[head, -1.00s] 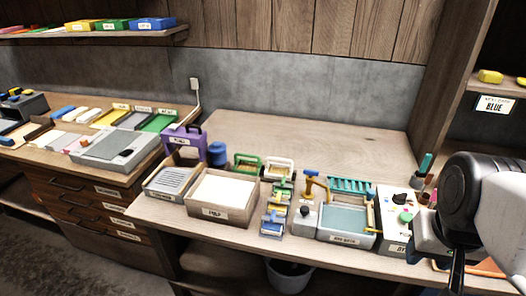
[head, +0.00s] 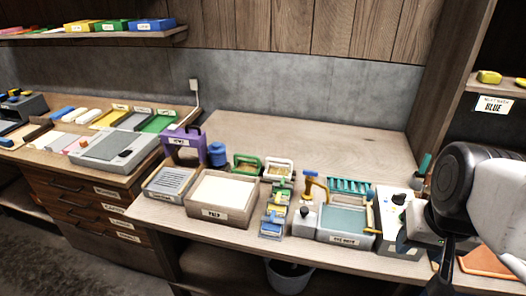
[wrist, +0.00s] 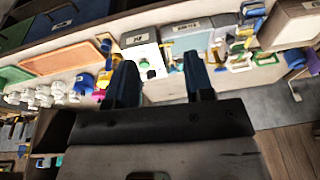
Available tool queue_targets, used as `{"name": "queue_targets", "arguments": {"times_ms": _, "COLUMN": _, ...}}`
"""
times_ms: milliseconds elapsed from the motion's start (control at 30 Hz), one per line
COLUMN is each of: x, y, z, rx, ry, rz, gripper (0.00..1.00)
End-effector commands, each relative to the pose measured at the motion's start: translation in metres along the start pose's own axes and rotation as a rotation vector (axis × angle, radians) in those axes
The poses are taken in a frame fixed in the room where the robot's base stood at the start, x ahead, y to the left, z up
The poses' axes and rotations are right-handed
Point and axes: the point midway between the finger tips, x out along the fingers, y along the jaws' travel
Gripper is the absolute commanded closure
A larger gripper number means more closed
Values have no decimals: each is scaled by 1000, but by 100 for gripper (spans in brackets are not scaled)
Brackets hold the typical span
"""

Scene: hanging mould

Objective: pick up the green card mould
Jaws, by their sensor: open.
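The green card mould (head: 247,163) is a green frame with a raised handle. In the head view it stands towards the back of the middle bench, behind the pulp tray and left of a white-framed mould (head: 278,168). My gripper is at the far right in the head view, well apart from the green mould, with its fingers partly hidden by the arm. In the wrist view my gripper (wrist: 160,82) shows two blue-black fingers spread apart with nothing between them.
The pulp tray (head: 249,216), a blue jar (head: 217,154) and a purple frame (head: 170,139) stand near the mould. A water vat (head: 343,222) and a white dye box (head: 391,215) lie between it and my arm. The bench behind is clear.

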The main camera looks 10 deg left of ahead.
Motion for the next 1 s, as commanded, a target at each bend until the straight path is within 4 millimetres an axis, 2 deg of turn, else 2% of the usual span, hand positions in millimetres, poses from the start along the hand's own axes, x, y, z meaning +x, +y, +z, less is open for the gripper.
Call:
{"name": "queue_targets", "arguments": {"times_ms": 167, "x": 7, "y": -28, "z": -35, "rx": 43, "ry": -7, "rz": -106, "gripper": 52}}
{"name": "queue_targets", "arguments": {"times_ms": 567, "x": 38, "y": -128, "z": -148, "rx": 238, "ry": -32, "rz": -427, "gripper": 52}}
{"name": "queue_targets", "arguments": {"times_ms": 867, "x": 78, "y": -205, "z": -230, "rx": 433, "ry": -62, "rz": -626, "gripper": 52}}
{"name": "queue_targets", "arguments": {"times_ms": 1000, "x": 102, "y": -240, "z": -265, "rx": 536, "ry": -77, "rz": -702, "gripper": 52}}
